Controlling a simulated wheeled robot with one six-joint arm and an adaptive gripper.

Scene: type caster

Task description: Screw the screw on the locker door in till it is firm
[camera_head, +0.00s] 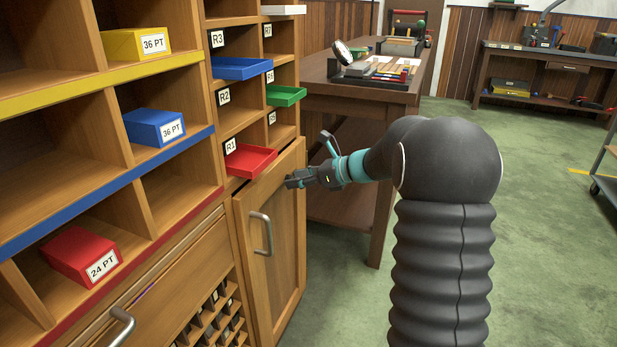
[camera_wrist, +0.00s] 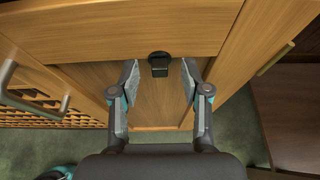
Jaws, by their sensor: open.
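The locker door (camera_head: 287,225) is a wooden panel with a metal handle (camera_head: 262,232), low in the cabinet beneath the red R1 tray. A small black piece (camera_wrist: 160,67), which looks like the screw head, shows in the middle of the wrist view against the wood. My gripper (camera_wrist: 160,82) is open, with one finger on each side of this piece and a visible gap to both. In the head view my gripper (camera_head: 292,182) is at the upper part of the door; the screw cannot be made out there. How far the screw stands out is unclear.
The red tray (camera_head: 250,160) juts out just above and left of my gripper. A wooden table (camera_head: 335,98) with tools on it stands behind the arm. Open green floor (camera_head: 545,240) lies to the right.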

